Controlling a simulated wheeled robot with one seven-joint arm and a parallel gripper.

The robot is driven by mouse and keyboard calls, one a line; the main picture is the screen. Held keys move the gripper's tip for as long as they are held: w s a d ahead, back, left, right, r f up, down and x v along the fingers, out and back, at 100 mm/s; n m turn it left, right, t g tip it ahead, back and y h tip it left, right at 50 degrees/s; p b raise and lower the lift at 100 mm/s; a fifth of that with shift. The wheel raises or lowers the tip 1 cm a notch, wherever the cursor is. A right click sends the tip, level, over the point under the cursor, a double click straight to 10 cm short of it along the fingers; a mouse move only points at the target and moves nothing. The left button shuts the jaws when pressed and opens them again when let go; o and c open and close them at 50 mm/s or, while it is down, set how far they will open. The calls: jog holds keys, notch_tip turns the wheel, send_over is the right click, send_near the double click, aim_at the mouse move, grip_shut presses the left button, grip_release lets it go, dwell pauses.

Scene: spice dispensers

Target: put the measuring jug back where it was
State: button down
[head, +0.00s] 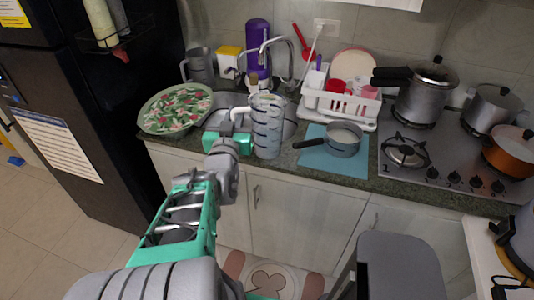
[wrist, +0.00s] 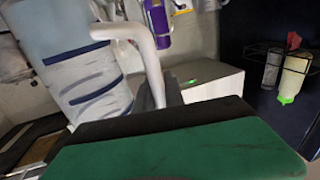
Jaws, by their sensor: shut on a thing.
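The measuring jug (head: 267,128) is pale and translucent with dark blue bands, and stands upright in the head view in front of the sink. My gripper (head: 236,135) is at its left side, shut on its white handle. In the wrist view the jug (wrist: 85,65) fills the upper left, slightly tilted in the picture, and its handle runs down behind my gripper (wrist: 165,100). The green gripper part hides the lower handle. The jug's base overlaps the counter's front edge in the head view; I cannot tell whether it touches the counter.
A patterned bowl (head: 175,107) is left of the sink (head: 221,104) on the counter. A grey saucepan (head: 343,139) sits on a blue mat (head: 319,158) to the right. Behind are a white dish rack (head: 340,105) and a purple bottle (head: 258,42). The stove (head: 445,155) holds several pots.

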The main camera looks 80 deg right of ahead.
jog(key=w+d+f+b, duration=0.3)
jog(key=d+f+b, duration=0.5)
jog(key=d+f, duration=0.5)
jog(key=shift+d+f, duration=0.15)
jog(key=shift+d, duration=0.2)
jog(key=c, duration=1.4)
grip_release()
jog(key=shift+s, duration=0.1)
